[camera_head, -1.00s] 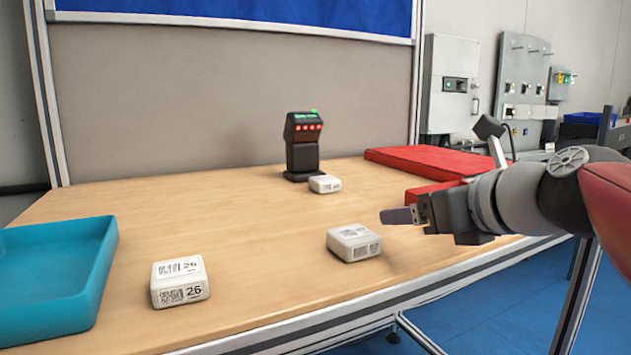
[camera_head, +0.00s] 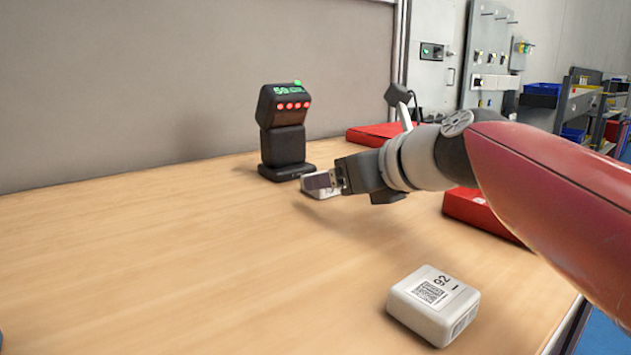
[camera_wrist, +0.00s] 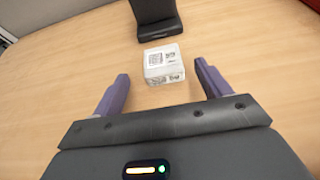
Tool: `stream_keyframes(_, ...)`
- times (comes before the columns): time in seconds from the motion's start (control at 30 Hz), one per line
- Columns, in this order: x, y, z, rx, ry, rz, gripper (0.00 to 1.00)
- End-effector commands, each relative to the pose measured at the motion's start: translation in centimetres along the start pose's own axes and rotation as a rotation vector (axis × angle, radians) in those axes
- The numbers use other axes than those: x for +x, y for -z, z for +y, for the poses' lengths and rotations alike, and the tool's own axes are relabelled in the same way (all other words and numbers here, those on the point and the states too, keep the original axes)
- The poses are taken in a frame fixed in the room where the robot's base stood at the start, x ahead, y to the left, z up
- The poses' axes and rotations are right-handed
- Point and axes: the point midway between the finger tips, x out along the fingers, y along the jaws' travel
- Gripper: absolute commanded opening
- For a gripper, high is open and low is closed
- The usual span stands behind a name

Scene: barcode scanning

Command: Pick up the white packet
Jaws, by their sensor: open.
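A white packet with printed labels (camera_wrist: 163,63) lies on the table in front of the black scanner; in the wrist view it is just ahead of my fingertips, between their lines and apart from both. My gripper (camera_wrist: 160,84) is open and empty, with purple fingers. In the head view my gripper (camera_head: 322,181) hides much of this packet (camera_head: 311,191). Another white packet (camera_head: 433,302), labelled 92, lies at the front right of the table, away from my gripper.
The black scanner (camera_head: 284,135) with a green display and red lights stands right behind the near packet; its base (camera_wrist: 160,30) shows in the wrist view. Red objects (camera_head: 480,212) lie on the right side. The table's left and middle (camera_head: 130,255) are clear.

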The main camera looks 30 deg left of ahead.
Motion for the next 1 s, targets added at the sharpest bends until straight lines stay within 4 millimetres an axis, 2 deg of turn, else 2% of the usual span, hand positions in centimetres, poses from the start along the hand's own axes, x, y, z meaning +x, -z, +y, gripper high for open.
stream_keyframes(0.3, 4.5, -0.1, -0.3, 0.0, -0.002, 0.001, 0.76)
stream_keyframes(0.4, 5.5, -0.2, -0.3, 0.0, -0.001, 0.0, 0.76)
stream_keyframes(0.7, 5.8, -0.2, -0.3, 0.0, 0.0, -0.001, 0.75)
stream_keyframes(1.0, 5.8, -0.2, -0.3, -0.001, 0.0, -0.001, 0.36)
